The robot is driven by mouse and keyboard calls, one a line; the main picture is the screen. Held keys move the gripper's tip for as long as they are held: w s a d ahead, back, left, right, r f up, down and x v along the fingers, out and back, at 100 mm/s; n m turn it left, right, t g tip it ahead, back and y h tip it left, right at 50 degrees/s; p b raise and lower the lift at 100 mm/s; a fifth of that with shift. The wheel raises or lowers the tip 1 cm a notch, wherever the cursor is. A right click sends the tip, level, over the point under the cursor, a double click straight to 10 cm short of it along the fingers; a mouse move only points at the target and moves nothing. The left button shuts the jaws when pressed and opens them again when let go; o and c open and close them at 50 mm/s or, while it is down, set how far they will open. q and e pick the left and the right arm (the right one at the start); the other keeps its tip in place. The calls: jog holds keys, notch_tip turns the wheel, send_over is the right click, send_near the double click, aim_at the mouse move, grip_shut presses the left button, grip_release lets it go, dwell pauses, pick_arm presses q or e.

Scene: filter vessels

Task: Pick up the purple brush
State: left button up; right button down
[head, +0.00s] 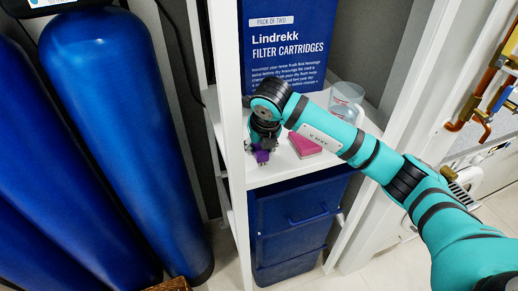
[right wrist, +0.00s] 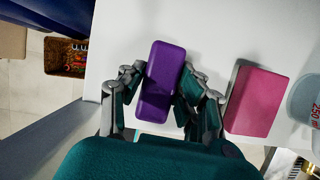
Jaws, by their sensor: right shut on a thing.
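The purple brush (right wrist: 160,80) shows in the right wrist view as a rounded purple block between the fingers of my right gripper (right wrist: 162,92). The fingers are closed against its two long sides. In the head view, my right gripper (head: 262,146) points down over the front left part of the white shelf, and only a small bit of the brush (head: 261,156) shows below it. I cannot tell whether the brush touches the shelf or hangs just above it. My left gripper is not in view.
A pink block (head: 304,145) lies just right of the gripper on the white shelf (head: 262,177). A clear measuring cup (head: 346,98) stands farther right. A blue filter cartridge box (head: 290,50) stands behind. A white post (head: 228,100) is close on the left. Blue bins (head: 290,225) sit below.

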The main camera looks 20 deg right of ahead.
jog(key=shift+r, duration=0.35)
notch_tip(320, 180, up, 2)
jog(key=shift+r+b, duration=0.1)
jog(key=shift+b, duration=0.7)
jog(key=s+d+r+b, duration=0.1)
jog(key=s+d+b, duration=0.4)
jog(key=d, duration=0.9)
jog(key=shift+s+r, duration=0.35)
jog(key=shift+s, duration=1.2)
jog(key=shift+a, duration=0.1)
